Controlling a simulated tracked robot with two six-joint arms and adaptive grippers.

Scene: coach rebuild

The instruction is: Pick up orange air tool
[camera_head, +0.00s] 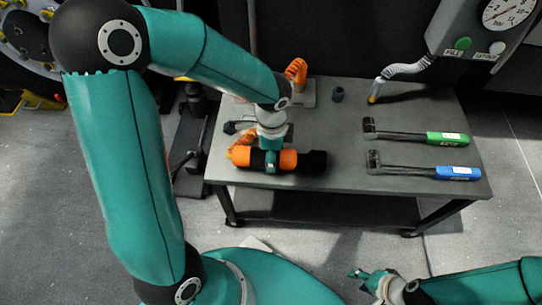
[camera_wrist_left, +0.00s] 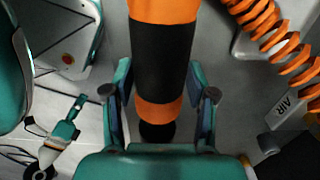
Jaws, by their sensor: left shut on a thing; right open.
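The orange air tool (camera_head: 288,159) lies crosswise over the front left part of the grey table. It has orange and black bands and a black right end. My left gripper (camera_head: 271,162) reaches down onto its middle and is shut around it. In the left wrist view my left gripper's fingers (camera_wrist_left: 163,95) stand on both sides of the tool's body (camera_wrist_left: 165,60). I cannot tell whether the tool touches the tabletop. My right gripper (camera_head: 366,279) is open and empty, low in front of the table.
The table (camera_head: 340,150) also holds a green-handled wrench (camera_head: 447,138) and a blue-handled wrench (camera_head: 457,173) at right. A gauge panel (camera_head: 478,35) is at the upper right. The tabletop's middle is clear.

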